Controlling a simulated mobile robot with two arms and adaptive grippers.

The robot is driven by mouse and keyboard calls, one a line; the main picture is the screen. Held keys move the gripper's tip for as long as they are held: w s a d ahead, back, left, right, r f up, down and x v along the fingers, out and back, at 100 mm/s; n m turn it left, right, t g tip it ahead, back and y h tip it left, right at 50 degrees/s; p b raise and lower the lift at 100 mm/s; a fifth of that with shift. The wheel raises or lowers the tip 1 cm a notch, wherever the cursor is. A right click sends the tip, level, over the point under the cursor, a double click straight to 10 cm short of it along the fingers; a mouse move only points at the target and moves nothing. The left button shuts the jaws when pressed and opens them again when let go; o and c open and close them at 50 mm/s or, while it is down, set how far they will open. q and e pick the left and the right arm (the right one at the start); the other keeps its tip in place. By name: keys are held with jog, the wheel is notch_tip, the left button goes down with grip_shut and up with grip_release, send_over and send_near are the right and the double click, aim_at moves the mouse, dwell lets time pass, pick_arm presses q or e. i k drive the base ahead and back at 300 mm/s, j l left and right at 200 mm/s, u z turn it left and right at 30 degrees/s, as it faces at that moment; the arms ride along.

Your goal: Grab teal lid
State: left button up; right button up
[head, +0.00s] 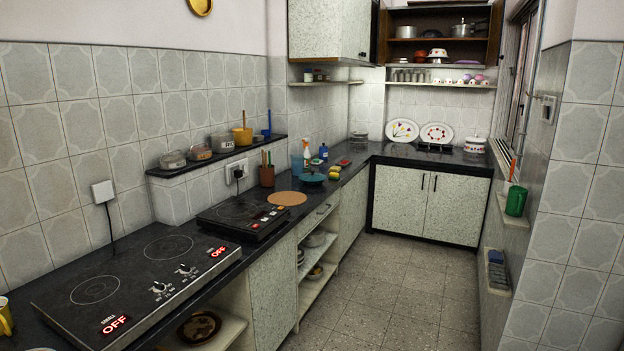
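A teal, round, shallow item (313,179), which looks like the lid, lies on the black counter (345,182) along the left wall. It is small in the head view, and I cannot make out a knob on it. It sits just right of and behind a round brown mat (287,198). Neither of my grippers shows in the head view.
Near the teal item stand a blue container (297,163), a spray bottle (307,150), yellow-green items (334,173) and a brown utensil holder (266,176). An induction cooker (242,219) and a two-ring cooktop (135,277) are nearer. The tiled floor (400,285) is clear.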

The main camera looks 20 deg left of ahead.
aim_at(312, 176)
jog(key=i, duration=0.85)
jog(key=i+j+u, duration=0.15)
jog(key=i, duration=0.65)
jog(key=i+l, duration=0.1)
jog(key=i, duration=0.75)
jog(key=i+u, duration=0.15)
jog(key=i, duration=0.65)
jog(key=i+l, duration=0.2)
jog(key=i, duration=0.65)
jog(key=i+j+u, duration=0.15)
jog(key=i+u, duration=0.15)
jog(key=u, duration=0.15)
jog(key=i+j+u, duration=0.1)
jog(key=i+u, duration=0.5)
jog(key=u, duration=0.25)
